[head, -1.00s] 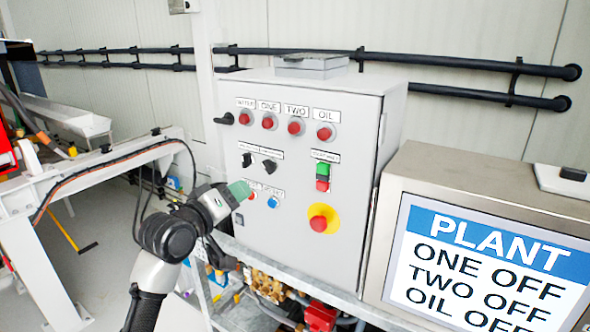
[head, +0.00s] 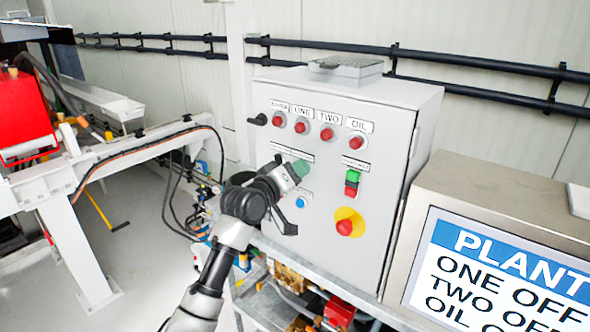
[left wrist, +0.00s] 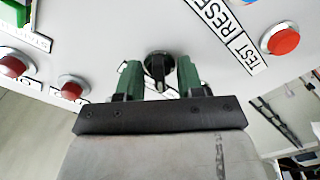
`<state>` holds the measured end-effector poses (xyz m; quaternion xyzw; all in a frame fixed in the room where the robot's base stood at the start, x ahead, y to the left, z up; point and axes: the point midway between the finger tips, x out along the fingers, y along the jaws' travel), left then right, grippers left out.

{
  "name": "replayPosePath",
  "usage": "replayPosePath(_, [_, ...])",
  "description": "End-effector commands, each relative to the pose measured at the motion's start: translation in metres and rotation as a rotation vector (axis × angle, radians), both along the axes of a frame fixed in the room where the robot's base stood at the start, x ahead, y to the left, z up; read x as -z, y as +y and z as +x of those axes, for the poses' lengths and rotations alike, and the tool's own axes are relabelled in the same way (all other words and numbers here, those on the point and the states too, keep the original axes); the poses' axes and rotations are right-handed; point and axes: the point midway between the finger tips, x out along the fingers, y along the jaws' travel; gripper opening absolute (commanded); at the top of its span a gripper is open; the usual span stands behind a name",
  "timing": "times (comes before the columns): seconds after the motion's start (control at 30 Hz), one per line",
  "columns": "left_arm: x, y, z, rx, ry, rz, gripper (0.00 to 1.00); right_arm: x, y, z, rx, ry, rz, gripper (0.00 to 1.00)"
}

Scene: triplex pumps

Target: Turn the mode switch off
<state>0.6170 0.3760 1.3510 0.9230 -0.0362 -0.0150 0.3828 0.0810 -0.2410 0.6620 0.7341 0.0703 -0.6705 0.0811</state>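A light grey control cabinet (head: 330,230) stands in the middle of the head view. In the left wrist view, a black rotary knob (left wrist: 158,68) sits on the panel between the green fingers of my left gripper (left wrist: 160,77). The fingers are apart, with a gap on each side of the knob. In the head view, the left gripper (head: 300,168) is at the panel below the red lamps and covers the black switches there. I cannot read the knob's label, so I cannot tell whether it is the mode switch. My right gripper is not in view.
Red lamps (head: 326,134), green and red buttons (head: 352,183) and a red emergency stop (head: 345,227) are on the panel. A blue button (head: 301,202) is just below the gripper. A PLANT screen (head: 495,270) stands at right, with pipes and valves below the cabinet.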

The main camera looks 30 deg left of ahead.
Motion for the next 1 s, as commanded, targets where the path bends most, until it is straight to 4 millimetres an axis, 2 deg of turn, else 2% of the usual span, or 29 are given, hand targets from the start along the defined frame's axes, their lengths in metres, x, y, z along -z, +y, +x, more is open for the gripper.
replayPosePath(0.17, [0.000, 0.000, 0.000, 0.000, 0.000, 0.000, 0.37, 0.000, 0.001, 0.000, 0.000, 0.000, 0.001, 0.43])
replayPosePath(0.4, [0.000, 0.000, 0.000, 0.000, 0.000, 0.000, 0.02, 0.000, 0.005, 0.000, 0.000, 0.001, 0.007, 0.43])
replayPosePath(0.43, [0.000, 0.000, 0.000, 0.000, 0.000, 0.000, 0.00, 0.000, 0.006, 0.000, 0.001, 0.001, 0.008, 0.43])
replayPosePath(0.77, [0.000, 0.000, 0.000, 0.000, -0.002, 0.031, 0.00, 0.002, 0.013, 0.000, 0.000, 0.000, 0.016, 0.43])
replayPosePath(1.0, [0.001, 0.001, -0.001, -0.001, -0.012, 0.159, 0.00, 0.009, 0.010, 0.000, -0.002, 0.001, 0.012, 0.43])
